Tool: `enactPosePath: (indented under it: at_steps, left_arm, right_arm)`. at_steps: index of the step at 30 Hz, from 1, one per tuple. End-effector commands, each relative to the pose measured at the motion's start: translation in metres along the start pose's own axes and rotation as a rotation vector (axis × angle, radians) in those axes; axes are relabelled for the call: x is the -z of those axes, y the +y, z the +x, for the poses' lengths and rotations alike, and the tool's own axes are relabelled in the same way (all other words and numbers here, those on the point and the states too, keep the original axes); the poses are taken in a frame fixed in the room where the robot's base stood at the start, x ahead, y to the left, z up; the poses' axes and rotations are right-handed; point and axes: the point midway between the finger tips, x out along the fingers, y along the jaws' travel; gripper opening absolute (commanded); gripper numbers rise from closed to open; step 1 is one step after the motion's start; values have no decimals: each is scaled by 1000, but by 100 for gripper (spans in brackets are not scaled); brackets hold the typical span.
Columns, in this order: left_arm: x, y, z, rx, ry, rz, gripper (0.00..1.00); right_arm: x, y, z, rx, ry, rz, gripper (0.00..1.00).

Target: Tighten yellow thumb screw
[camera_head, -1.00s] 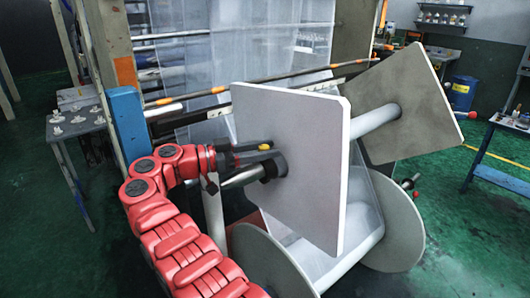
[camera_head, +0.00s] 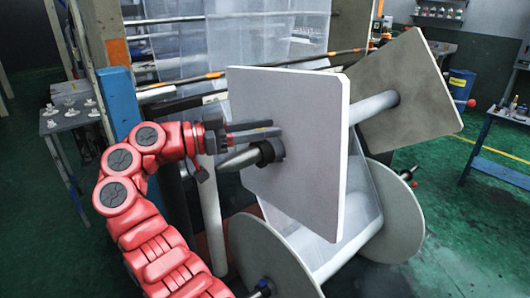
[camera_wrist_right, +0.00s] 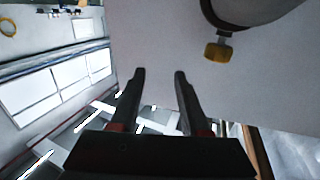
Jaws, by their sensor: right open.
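The yellow thumb screw (camera_wrist_right: 218,51) shows in the right wrist view, on a short stem at the edge of a dark collar (camera_wrist_right: 232,14). The same collar (camera_head: 268,152) sits on a grey pointed shaft (camera_head: 236,160) against a large white square plate (camera_head: 285,185) in the head view; I cannot make out the screw clearly there. My right gripper (camera_head: 276,129) is just above the collar, fingers toward the plate. In the wrist view the right gripper (camera_wrist_right: 159,71) is open and empty, with the screw beyond its fingertips to the upper right. My left gripper is not in view.
A darker square plate (camera_head: 405,90) and round discs (camera_head: 398,215) stand around the roll. A blue post (camera_head: 118,105) and a side table (camera_head: 70,115) are at left. A blue workbench (camera_head: 510,130) is at right, with clear green floor before it.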

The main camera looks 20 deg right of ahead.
Motion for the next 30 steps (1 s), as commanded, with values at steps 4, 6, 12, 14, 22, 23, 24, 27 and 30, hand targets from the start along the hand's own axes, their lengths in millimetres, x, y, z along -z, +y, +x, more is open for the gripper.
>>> enactPosePath:
  at_steps: [4, 6, 12, 14, 22, 23, 24, 27, 30]
  left_arm:
    - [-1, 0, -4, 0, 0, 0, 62]
    - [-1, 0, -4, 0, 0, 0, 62]
    - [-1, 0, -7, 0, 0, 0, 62]
    - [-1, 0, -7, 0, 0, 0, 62]
    - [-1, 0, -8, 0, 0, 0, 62]
    - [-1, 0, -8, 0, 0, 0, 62]
    - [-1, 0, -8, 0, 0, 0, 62]
    - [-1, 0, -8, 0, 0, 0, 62]
    - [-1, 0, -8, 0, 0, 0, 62]
  right_arm:
    - [0, 26, -9, 5, -1, 3, 46]
    - [2, 40, -13, 5, -2, 3, 46]
    - [6, 75, -23, 5, 0, 1, 46]
    - [7, 82, -24, 4, -1, 2, 46]
    - [9, 94, -27, 2, 0, -1, 46]
    - [9, 94, -27, 2, 0, -1, 46]
    - [9, 94, -27, 2, 0, -1, 46]
    - [9, 93, -27, 2, 0, -1, 46]
    - [9, 92, -27, 5, 3, -3, 46]
